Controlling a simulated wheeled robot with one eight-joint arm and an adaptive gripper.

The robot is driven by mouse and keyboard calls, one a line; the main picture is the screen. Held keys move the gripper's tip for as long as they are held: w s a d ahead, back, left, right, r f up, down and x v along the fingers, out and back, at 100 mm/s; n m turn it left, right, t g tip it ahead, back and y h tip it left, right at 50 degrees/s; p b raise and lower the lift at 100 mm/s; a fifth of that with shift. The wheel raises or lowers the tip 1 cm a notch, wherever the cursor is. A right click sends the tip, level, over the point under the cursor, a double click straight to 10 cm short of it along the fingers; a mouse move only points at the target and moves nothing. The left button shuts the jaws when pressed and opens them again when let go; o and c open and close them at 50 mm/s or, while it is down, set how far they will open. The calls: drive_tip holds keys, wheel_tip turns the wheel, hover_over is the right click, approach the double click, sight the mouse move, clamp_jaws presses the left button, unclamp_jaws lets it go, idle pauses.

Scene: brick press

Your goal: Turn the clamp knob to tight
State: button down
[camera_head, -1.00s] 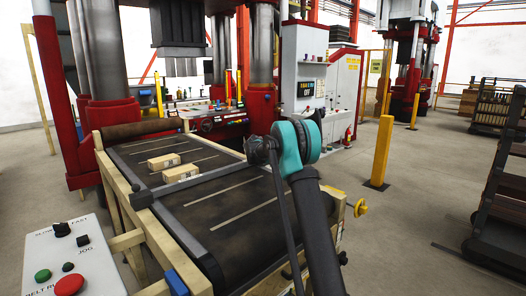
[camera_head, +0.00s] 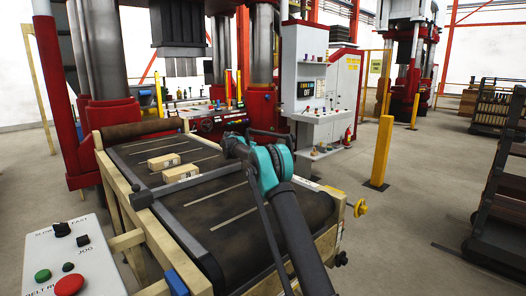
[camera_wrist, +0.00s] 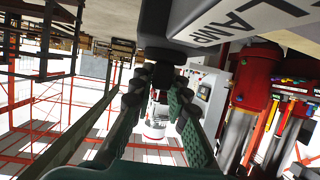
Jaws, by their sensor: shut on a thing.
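The clamp knob (camera_wrist: 162,66) is black and stands on the grey panel (camera_wrist: 205,12), beside a label of which "LAMP" (camera_wrist: 250,20) shows in the wrist view. My gripper (camera_wrist: 161,88) has its two green and black fingers closed on the knob, one on each side. The fingertips partly cover the knob, and I see no pointer mark on it. In the head view my teal arm joint is over the right part of the conveyor, and I cannot make out the fingers or the knob there.
Two tan bricks (camera_head: 180,172) lie on the dark conveyor belt (camera_head: 220,200). A control box (camera_head: 100,262) with a red button is at the lower left. A yellow post (camera_head: 381,150) stands right of the conveyor, with open floor around it. A grey cabinet (camera_head: 303,68) stands behind.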

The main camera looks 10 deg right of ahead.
drive_tip(key=shift+a+f, duration=0.1)
idle(0.3)
drive_tip(key=c, duration=1.5)
unclamp_jaws()
drive_tip(key=v, duration=1.2)
drive_tip(key=shift+w, duration=0.1)
